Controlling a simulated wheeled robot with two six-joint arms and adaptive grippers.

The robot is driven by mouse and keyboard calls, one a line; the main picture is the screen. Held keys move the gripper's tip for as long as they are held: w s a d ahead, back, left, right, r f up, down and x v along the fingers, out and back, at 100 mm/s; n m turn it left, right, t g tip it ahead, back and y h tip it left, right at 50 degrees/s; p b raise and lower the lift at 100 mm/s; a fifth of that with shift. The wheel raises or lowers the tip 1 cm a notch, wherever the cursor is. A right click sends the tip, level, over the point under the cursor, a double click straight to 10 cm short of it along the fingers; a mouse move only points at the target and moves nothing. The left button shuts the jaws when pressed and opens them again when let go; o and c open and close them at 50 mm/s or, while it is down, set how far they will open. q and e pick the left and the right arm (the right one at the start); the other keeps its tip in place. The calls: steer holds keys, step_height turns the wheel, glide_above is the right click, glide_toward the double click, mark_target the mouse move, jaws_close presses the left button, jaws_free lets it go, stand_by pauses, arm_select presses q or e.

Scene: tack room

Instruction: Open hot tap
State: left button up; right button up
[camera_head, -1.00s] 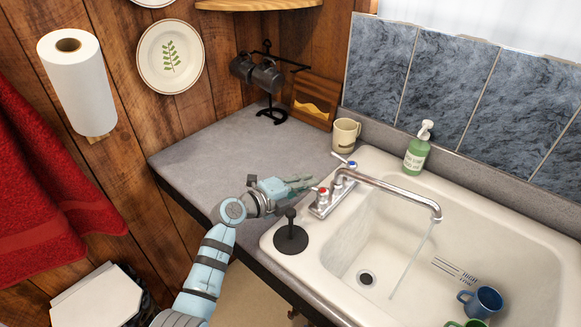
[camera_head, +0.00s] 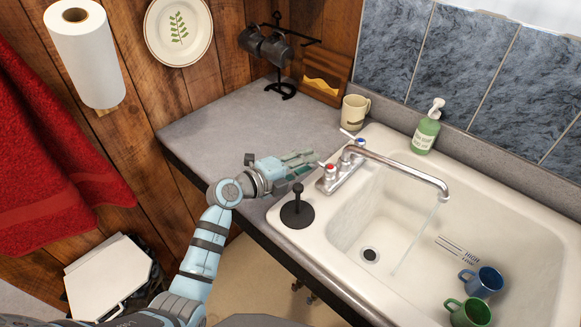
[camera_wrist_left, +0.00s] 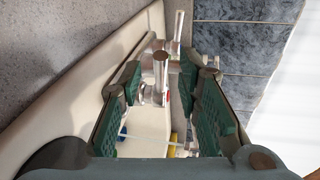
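The hot tap handle (camera_head: 330,172), marked red, is at the near end of the chrome faucet base (camera_head: 341,176) on the sink's left rim. The blue-marked handle (camera_head: 359,142) is at the far end. A thin, pale stream (camera_head: 417,240) hangs below the spout (camera_head: 443,191). My left gripper (camera_head: 312,163) is just left of the red-marked handle. In the wrist view its two green-padded fingers (camera_wrist_left: 166,100) are spread apart, with chrome faucet parts between them. I cannot tell whether they touch the handle. My right gripper is not in view.
A black plunger-like stopper (camera_head: 297,212) stands on the sink rim near my left wrist. A beige mug (camera_head: 354,112) and green soap bottle (camera_head: 426,130) stand behind the faucet. Blue (camera_head: 485,281) and green (camera_head: 470,313) mugs lie in the sink. The left counter (camera_head: 225,125) is clear.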

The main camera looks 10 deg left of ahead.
arm_select(q)
steer(key=v, duration=0.9)
